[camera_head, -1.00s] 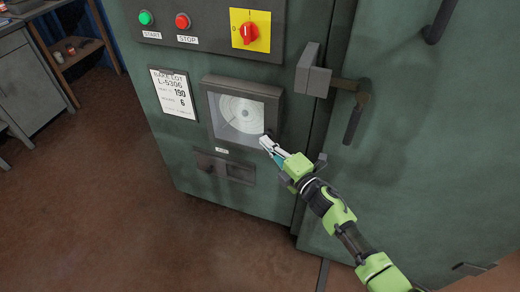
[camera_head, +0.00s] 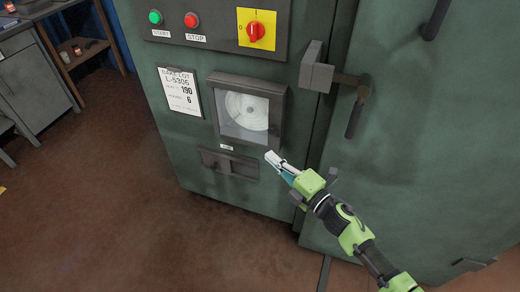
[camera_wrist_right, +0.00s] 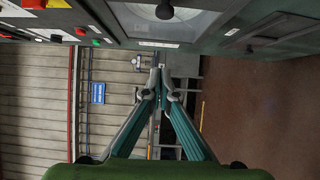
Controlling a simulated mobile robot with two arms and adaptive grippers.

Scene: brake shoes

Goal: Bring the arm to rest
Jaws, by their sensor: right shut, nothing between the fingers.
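My right arm, green and black, comes in from the lower right in the head view. Its gripper (camera_head: 276,162) is shut and empty, in front of the green cabinet, just below and right of the chart window (camera_head: 243,112). In the right wrist view the two fingers (camera_wrist_right: 160,82) meet at their tips with nothing between them. The window with its round white chart shows at the top of that view. My left gripper is not in view.
The green cabinet (camera_head: 180,140) carries start and stop buttons, a red rotary switch (camera_head: 256,31), a paper label (camera_head: 180,91), a small recessed handle (camera_head: 229,163) and a door latch (camera_head: 355,104). A shelf (camera_head: 82,50) stands at the far left. The brown floor (camera_head: 110,220) at left is clear.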

